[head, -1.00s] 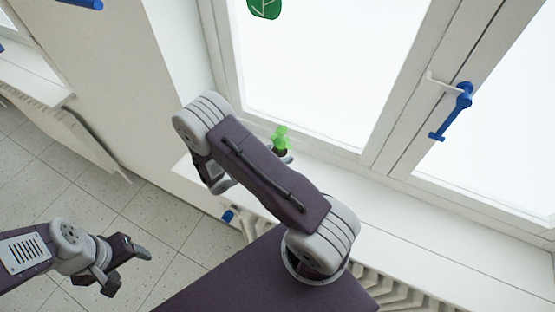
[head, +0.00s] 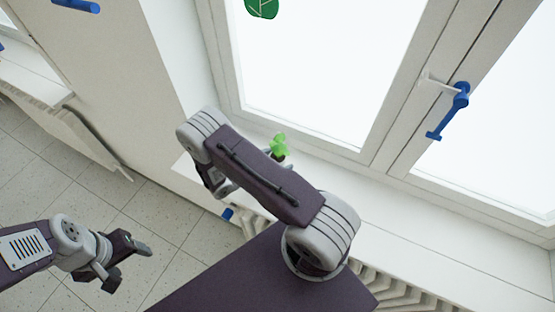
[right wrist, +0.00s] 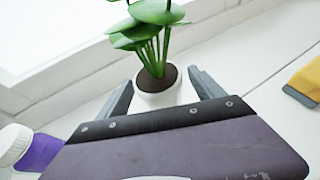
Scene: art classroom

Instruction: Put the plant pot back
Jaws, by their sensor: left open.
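The plant pot (right wrist: 158,94) is small and white, with dark soil and a green leafy plant (right wrist: 152,30). In the head view its green leaves (head: 279,145) show over the window sill, just beyond my right arm. My right gripper (right wrist: 160,78) has one finger on each side of the pot, with a small gap visible on both sides. The pot's base is hidden behind the gripper body, and most of this gripper is hidden by my arm in the head view. My left gripper (head: 130,267) is open and empty over the floor at the lower left.
The white window sill (head: 390,225) is clear to the right, above a radiator (head: 400,296). The window frame stands close behind the plant. In the right wrist view, a purple bottle with a white cap (right wrist: 14,143) is at left and a yellow object (right wrist: 308,78) at right.

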